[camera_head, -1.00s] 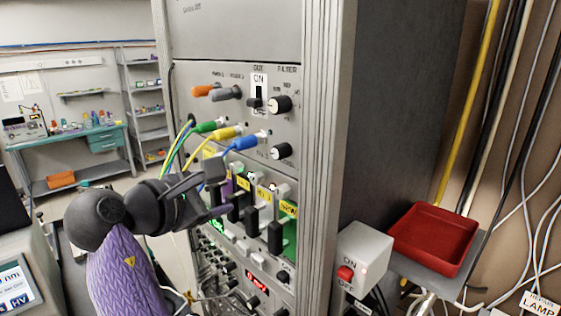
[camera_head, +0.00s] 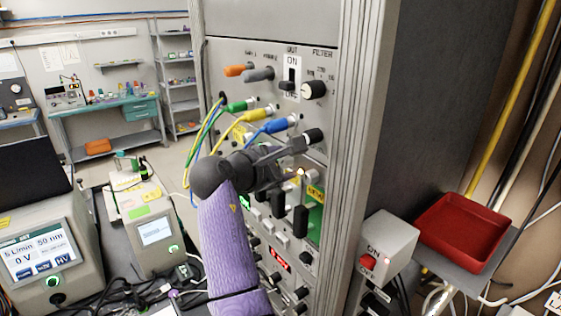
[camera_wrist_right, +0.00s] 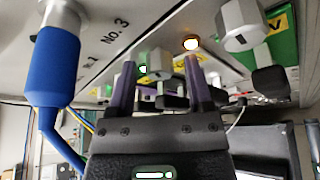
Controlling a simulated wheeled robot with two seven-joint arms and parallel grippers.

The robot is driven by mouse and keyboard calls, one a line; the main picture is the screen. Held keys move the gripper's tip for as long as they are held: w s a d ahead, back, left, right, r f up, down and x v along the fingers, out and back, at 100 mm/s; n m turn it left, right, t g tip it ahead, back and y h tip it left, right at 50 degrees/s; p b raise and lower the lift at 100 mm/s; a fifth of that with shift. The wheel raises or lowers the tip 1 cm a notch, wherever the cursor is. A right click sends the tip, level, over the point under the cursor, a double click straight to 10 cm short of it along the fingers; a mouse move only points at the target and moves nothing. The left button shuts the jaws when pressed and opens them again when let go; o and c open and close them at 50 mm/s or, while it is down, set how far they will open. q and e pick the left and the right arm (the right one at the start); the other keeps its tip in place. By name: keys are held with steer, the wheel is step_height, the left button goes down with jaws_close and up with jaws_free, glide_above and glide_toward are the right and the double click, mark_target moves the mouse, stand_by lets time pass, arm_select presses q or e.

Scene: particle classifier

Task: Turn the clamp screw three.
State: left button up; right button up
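My right gripper (camera_head: 297,160) reaches up to the rack front panel, just below the blue plug (camera_head: 277,125) and beside a lit lamp. In the right wrist view the gripper (camera_wrist_right: 158,68) has its two purple fingers apart. A small metallic knob (camera_wrist_right: 153,62) shows between and beyond the fingertips; I cannot tell if they touch it. A larger silver knob (camera_wrist_right: 241,24) sits to the right, beside a yellow label. "NO. 3" is printed on the panel near the blue plug (camera_wrist_right: 55,65). Which knob is clamp screw three cannot be told. My left gripper is out of view.
Green (camera_head: 240,106) and yellow (camera_head: 257,115) plugs with trailing cables are close above my right gripper. Black handles (camera_head: 300,222) stick out below it. A switch box (camera_head: 390,247) and red tray (camera_head: 463,232) stand right of the rack. Instruments (camera_head: 45,262) stand at left.

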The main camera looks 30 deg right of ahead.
jaws_close()
